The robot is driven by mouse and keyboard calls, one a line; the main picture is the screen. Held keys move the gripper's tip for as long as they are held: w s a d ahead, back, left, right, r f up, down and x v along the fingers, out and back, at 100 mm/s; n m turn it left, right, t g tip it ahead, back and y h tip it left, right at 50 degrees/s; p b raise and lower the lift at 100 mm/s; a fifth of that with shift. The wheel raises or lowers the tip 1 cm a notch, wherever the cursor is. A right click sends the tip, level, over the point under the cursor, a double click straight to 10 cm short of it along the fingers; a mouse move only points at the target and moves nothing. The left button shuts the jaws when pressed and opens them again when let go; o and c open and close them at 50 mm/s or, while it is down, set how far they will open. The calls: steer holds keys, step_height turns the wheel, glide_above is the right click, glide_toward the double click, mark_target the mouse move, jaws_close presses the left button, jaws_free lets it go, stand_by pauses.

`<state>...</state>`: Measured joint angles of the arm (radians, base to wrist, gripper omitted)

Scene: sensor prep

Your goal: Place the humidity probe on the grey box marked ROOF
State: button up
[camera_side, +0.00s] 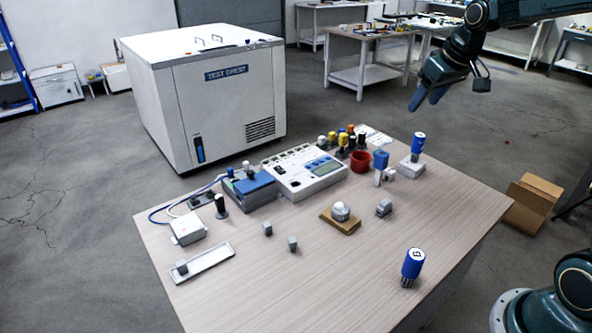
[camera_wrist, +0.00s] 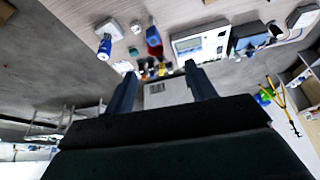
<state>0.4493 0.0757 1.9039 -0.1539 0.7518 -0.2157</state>
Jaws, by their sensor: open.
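One blue cylinder with a white mark (camera_side: 412,263) stands upright on the table's front right. Another blue cylinder (camera_side: 417,143) stands on a pale grey block (camera_side: 410,169) at the back right; it also shows in the wrist view (camera_wrist: 104,48). I cannot tell which is the humidity probe. Small grey boxes lie about, including one by the domed sensor (camera_side: 384,207) and two near the middle (camera_side: 267,229) (camera_side: 292,243). No ROOF marking is legible. My gripper (camera_side: 424,103) is open and empty, high above and beyond the table's back right edge; its fingers also show in the wrist view (camera_wrist: 161,90).
A white meter (camera_side: 303,174), a blue-topped box (camera_side: 249,188), a red cup (camera_side: 360,161) and a blue-headed stand (camera_side: 380,166) occupy the table's back. A white domed sensor (camera_side: 341,211) sits on a wooden block. A white tray (camera_side: 203,264) lies front left. The front middle is clear.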

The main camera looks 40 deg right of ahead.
steer(key=s+a, duration=0.8)
steer(key=s, duration=0.3)
steer(key=s+a+n, duration=0.1)
steer(key=s+a, duration=0.7)
steer(key=s, duration=0.3)
steer(key=shift+s+t+y, duration=0.3)
steer(key=shift+t+y, duration=0.1)
